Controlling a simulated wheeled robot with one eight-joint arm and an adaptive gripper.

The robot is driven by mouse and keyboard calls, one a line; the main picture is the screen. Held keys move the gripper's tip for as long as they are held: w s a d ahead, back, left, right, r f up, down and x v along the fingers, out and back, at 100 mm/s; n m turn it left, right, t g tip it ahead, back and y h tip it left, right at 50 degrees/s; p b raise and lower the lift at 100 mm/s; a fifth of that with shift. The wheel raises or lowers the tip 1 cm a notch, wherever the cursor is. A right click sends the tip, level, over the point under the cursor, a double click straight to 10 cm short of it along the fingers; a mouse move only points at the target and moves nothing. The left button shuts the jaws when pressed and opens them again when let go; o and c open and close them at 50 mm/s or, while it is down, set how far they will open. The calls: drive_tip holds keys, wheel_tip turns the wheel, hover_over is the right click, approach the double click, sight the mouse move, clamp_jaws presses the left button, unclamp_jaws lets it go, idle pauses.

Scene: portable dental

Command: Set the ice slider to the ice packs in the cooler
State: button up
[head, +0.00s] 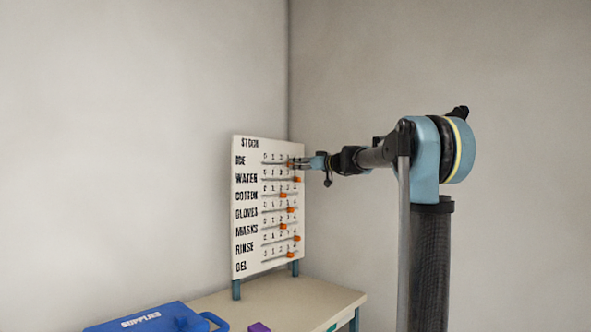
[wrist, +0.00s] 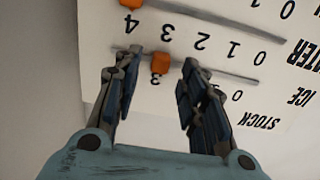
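The white STOCK board (head: 246,215) stands upright near the wall corner, with labelled rows of sliders. The orange ice slider (head: 291,165) is on the top rail, toward its right end. In the upside-down wrist view this orange knob (wrist: 161,63) is beside the printed 3. My gripper (wrist: 162,60) is open, with one finger on each side of the knob and a visible gap to each. It also shows in the head view (head: 303,163), reaching the board from the right. Some ice numbers are hidden behind the fingers. No ice packs are visible.
The water slider (wrist: 130,5) is close by, near its 4. Several other orange sliders are on lower rails. The board stands on a table (head: 270,300) with a blue SUPPLIES box (head: 150,320) and a purple item (head: 259,327) at the front.

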drive_tip(key=shift+x, duration=1.3)
